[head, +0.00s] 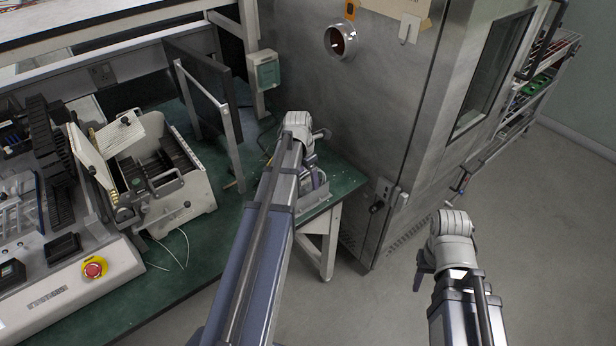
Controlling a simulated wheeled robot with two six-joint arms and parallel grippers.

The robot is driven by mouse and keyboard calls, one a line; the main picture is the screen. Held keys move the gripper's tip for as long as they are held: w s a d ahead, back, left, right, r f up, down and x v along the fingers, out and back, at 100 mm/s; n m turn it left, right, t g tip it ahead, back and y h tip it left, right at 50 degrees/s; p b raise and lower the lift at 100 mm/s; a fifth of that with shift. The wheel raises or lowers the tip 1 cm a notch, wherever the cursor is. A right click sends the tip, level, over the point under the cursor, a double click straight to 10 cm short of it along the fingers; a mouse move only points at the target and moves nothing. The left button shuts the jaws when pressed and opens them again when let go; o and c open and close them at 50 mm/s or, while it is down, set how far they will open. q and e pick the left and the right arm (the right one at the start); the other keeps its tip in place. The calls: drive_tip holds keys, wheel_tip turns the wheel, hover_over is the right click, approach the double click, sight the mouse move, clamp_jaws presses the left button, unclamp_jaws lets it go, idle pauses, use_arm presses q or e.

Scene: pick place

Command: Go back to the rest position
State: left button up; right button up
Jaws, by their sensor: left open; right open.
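My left arm reaches in from the bottom middle, over the green-topped bench (180,285). My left gripper (316,182) is partly hidden behind the arm, near the bench's right corner. It is open, and I see nothing held in it. My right arm stands at the lower right, over the bare floor. My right gripper (421,277) shows only in part below the wrist. It is open, with nothing seen in it.
A large metal cabinet (385,100) stands just beyond both arms. Left are a grey machine with a red button (94,268), an open box-like device (165,190) and a dark upright panel (200,85). A rack (535,95) stands far right. The right floor (560,220) is clear.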

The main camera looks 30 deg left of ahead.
use_arm(q)
drive_tip(key=shift+r, duration=0.1)
wheel_tip(320, 180, up, 8)
drive_tip(key=p, duration=0.8)
idle(0.4)
drive_tip(key=s+d+m, duration=0.5)
drive_tip(key=d+m, duration=0.5)
drive_tip(key=m, duration=0.1)
drive_tip(key=s+d+m+g+y, duration=0.1)
drive_tip(key=s+d+m, duration=0.5)
drive_tip(key=d+m, duration=0.4)
drive_tip(key=s+d+m+y, duration=0.1)
drive_tip(key=s+d+m, duration=0.5)
drive_tip(key=d+m, duration=0.4)
drive_tip(key=m, duration=0.4)
drive_tip(key=shift+d+g, duration=0.15)
drive_tip(key=shift+g, duration=0.25)
